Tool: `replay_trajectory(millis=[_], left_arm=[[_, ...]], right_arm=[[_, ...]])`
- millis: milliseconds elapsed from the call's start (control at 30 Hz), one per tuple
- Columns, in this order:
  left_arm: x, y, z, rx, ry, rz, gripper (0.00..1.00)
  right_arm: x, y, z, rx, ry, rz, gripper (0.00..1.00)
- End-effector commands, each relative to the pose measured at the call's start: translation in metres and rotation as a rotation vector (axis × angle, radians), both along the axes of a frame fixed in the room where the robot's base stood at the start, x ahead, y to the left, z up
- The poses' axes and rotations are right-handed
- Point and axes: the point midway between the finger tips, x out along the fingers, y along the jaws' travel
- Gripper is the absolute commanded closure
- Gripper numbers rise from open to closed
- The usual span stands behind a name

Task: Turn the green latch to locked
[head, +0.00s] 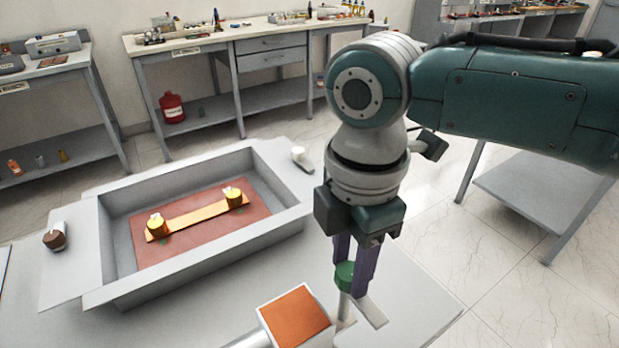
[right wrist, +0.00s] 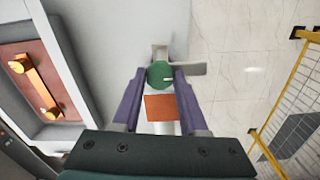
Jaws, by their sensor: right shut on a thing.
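The green latch (head: 345,272) is a round green knob on a light grey stand near the front right of the worktable. In the right wrist view the latch (right wrist: 160,74) shows its round face, with a grey flat bar pointing right beside it. My right gripper (head: 351,280) comes down from above, its two purple fingers on either side of the knob. In the right wrist view the fingers of the right gripper (right wrist: 160,78) close in on the knob from left and right. The fingers partly hide the latch's base. My left gripper is not in view.
A white box with an orange top (head: 297,316) stands just left of the latch. A grey tray (head: 205,265) holds a red plate with a yellow bar and two yellow knobs. Workbenches stand behind. A yellow fence (right wrist: 288,85) is at right in the wrist view.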

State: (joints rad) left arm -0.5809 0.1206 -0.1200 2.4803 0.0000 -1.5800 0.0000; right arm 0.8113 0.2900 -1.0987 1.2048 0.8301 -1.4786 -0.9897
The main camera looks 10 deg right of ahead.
Motion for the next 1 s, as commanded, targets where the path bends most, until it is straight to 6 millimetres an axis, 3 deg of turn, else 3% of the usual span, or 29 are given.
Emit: replay_trajectory(millis=[100, 567, 1000], left_arm=[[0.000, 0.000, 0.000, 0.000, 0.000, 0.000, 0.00], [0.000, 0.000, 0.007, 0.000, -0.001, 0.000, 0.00], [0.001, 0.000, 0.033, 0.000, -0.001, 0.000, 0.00]], right_arm=[[0.000, 0.000, 0.000, 0.000, 0.000, 0.000, 1.00], [0.000, 0.000, 0.002, 0.001, 0.001, -0.063, 1.00], [-0.001, 0.001, 0.004, 0.003, 0.003, -0.413, 1.00]])
